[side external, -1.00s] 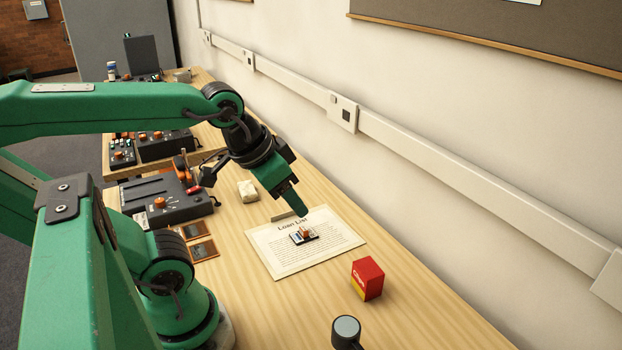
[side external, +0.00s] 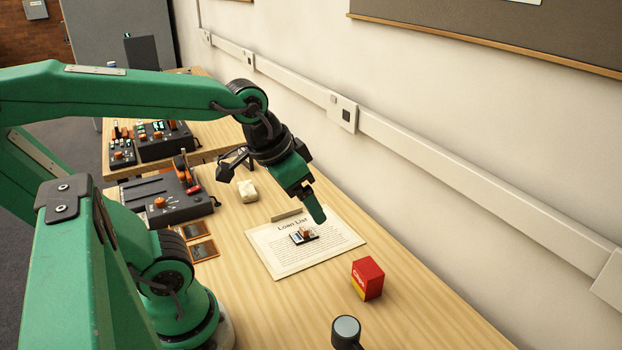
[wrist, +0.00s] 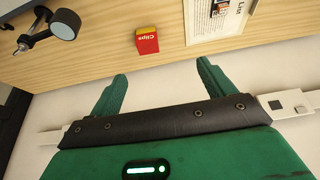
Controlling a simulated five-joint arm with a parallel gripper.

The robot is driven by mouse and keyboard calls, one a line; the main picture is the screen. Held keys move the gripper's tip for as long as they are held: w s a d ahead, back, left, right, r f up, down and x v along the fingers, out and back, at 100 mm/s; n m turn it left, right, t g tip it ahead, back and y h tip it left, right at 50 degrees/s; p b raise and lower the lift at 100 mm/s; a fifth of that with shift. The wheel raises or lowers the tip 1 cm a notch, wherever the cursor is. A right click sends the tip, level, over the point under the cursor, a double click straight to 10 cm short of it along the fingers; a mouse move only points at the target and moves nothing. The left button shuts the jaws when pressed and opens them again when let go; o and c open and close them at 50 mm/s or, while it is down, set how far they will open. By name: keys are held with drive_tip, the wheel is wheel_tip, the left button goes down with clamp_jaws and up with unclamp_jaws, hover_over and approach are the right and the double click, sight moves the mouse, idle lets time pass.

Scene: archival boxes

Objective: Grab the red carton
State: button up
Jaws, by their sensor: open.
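The red carton (side external: 367,278) is a small box with a yellow lower band. It stands on the wooden table, to the right of the paper sheet in the side view. In the wrist view the carton (wrist: 147,40) shows "Clips" lettering and lies beyond the fingertips, between the two fingers' lines. My gripper (side external: 316,212) is above the far part of the sheet, up and left of the carton and apart from it. In the wrist view my gripper (wrist: 160,72) has its two green fingers spread, with nothing between them.
The "Loan List" sheet (side external: 285,262) lies flat with a small object (side external: 303,235) on it. A dark round-headed item (side external: 346,331) stands at the front edge of view. A pale block (side external: 247,191) and a dark control box (side external: 165,200) are farther back. The wall borders the table's right.

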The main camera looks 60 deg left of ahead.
drive_tip(key=w+d+f+g, duration=0.2)
drive_tip(key=w+f+g, duration=0.1)
drive_tip(key=w+f, duration=0.4)
drive_tip(key=g, duration=0.2)
approach(371, 266)
drive_tip(key=shift+m, duration=0.4)
wheel_tip(371, 266, down, 5)
drive_tip(key=shift+s+f, duration=0.1)
drive_tip(key=shift+f, duration=0.35)
drive_tip(key=shift+f, duration=1.25)
drive_tip(key=shift+f, duration=0.1)
drive_tip(key=shift+f, duration=2.5)
